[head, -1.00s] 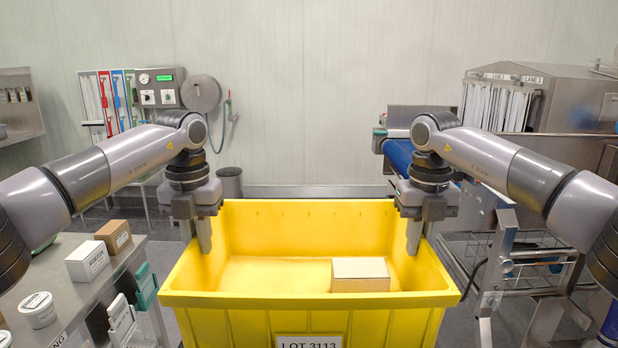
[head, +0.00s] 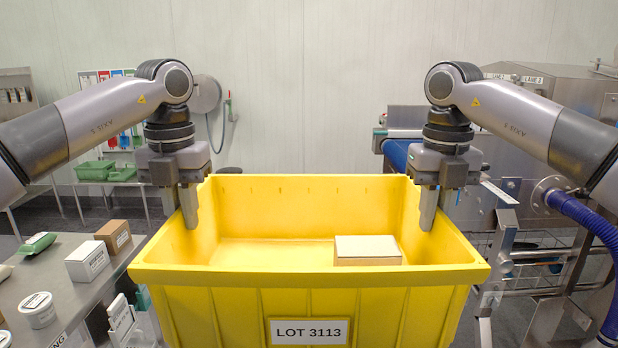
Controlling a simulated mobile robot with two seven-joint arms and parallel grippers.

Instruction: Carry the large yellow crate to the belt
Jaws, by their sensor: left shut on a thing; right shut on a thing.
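The large yellow crate (head: 230,290) fills the lower middle of the head view, its front label reading LOT 3113. A cardboard box with a pale top (head: 367,250) lies inside it at the right. My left gripper (head: 188,208) is shut on the crate's left side wall, with a finger showing inside the rim. My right gripper (head: 427,208) is shut on the right side wall in the same way. The crate looks level; its underside is out of view. The blue belt (head: 397,152) shows behind the crate to the right, partly hidden by my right arm.
A steel table (head: 60,290) at the left holds a white box (head: 87,261), a brown box (head: 113,236) and a white tub (head: 38,310). A steel machine (head: 545,88) and a blue hose (head: 590,220) stand at the right. A pale wall closes the back.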

